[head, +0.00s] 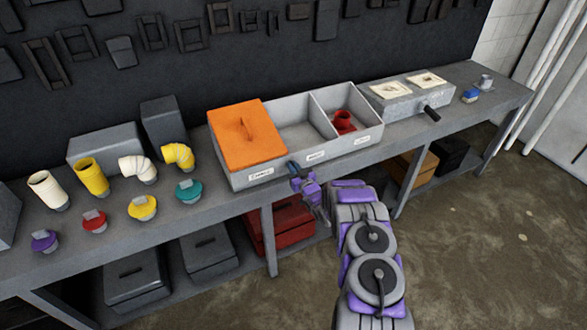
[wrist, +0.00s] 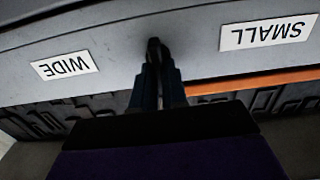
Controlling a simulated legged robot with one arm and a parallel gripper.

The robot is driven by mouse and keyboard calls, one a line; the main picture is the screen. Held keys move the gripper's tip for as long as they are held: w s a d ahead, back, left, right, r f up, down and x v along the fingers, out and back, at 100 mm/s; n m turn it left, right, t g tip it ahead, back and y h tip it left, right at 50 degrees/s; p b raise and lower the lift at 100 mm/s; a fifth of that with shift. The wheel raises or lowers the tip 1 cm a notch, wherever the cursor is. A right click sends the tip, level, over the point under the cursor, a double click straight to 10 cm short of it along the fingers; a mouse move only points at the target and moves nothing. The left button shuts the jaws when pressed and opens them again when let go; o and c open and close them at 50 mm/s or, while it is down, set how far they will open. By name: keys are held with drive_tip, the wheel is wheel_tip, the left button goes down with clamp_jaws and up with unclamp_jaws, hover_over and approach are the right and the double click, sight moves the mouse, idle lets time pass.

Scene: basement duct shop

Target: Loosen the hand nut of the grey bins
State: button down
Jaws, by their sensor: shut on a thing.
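The grey bins (head: 288,177) stand on the long bench as one box with three compartments. An orange lid (head: 240,140) with a handle covers the left compartment. The middle one is open and empty, and the right one holds a red duct piece (head: 343,121). My gripper (head: 296,171) is at the bins' front wall, between the left and middle labels. In the wrist view my gripper (wrist: 156,62) is shut on a small dark part, the hand nut (wrist: 153,43), between the upside-down WIDE label (wrist: 65,66) and SMALL label (wrist: 268,33). The fingers hide most of the nut.
White, yellow and capped coloured duct pieces (head: 92,178) stand on the bench at left. A grey box with pale top panels (head: 405,95) and a dark handle (head: 432,114) is right of the bins. Crates (head: 135,275) fill the lower shelf. Floor at right is clear.

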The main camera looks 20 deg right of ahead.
drive_tip(key=shift+n, duration=0.3)
drive_tip(key=n+b, duration=0.3)
drive_tip(key=n, duration=0.2)
drive_tip(key=a+f+n+b, duration=0.1)
drive_tip(key=n+b, duration=0.3)
drive_tip(key=n, duration=0.2)
drive_tip(key=n+b, duration=0.3)
drive_tip(key=n, duration=0.3)
drive_tip(key=shift+s+a+f+b, duration=0.1)
drive_tip(key=shift+a+f+b, duration=0.05)
drive_tip(key=shift+f+b, duration=0.2)
drive_tip(key=c, duration=1.2)
unclamp_jaws()
drive_tip(key=shift+o, duration=0.2)
drive_tip(key=shift+r, duration=0.15)
